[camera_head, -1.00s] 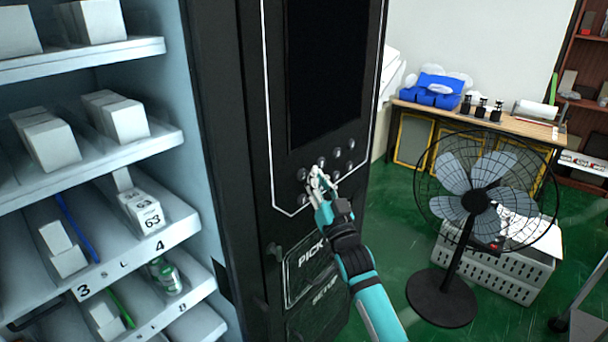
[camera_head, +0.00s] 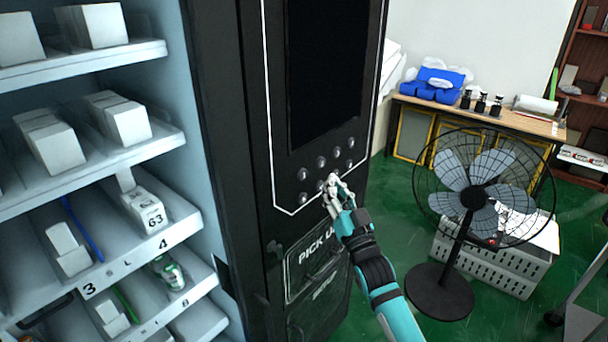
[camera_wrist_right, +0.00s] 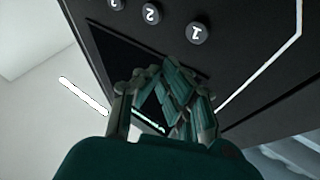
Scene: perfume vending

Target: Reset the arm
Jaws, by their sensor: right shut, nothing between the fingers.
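My right gripper (camera_head: 332,186) is shut and empty, in front of the vending machine's black panel (camera_head: 262,120). In the head view it overlaps the lower right of the round button group (camera_head: 321,162); whether it touches the panel I cannot tell. In the right wrist view my right gripper (camera_wrist_right: 165,80) points at the dark panel, with a button marked 1 (camera_wrist_right: 197,33) just beyond it. My left gripper is not in view.
Shelves with white boxes (camera_head: 143,210) fill the machine's left side. The pick-up door (camera_head: 318,262) is below the buttons. A standing fan (camera_head: 474,197) and a wooden table (camera_head: 530,124) are at the right. Green floor (camera_head: 395,225) lies between.

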